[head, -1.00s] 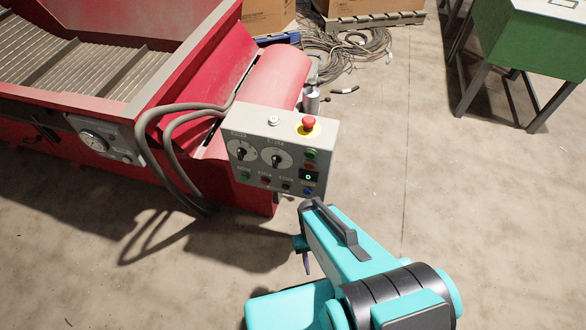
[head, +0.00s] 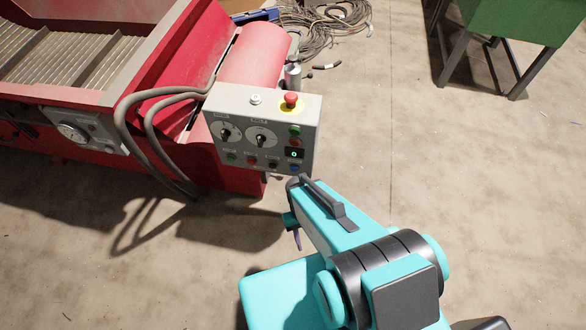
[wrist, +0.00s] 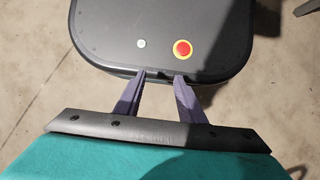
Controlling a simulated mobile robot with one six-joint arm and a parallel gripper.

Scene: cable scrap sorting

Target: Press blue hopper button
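The blue button (head: 295,167) is a small knob at the lower right corner of the grey control panel (head: 218,105), under a small dark display. My gripper (head: 297,238) hangs below the panel in the head view, partly hidden behind my teal arm, with a purple finger pointing down. It is apart from the button. In the wrist view its two purple fingers (wrist: 160,76) are spread with nothing between them. The blue button does not show in the wrist view.
The panel also carries a red mushroom button (head: 290,98) on yellow, a white button (head: 255,99), two dials and several small coloured buttons. Grey hoses (head: 140,130) loop at its left from the red machine (head: 258,55).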

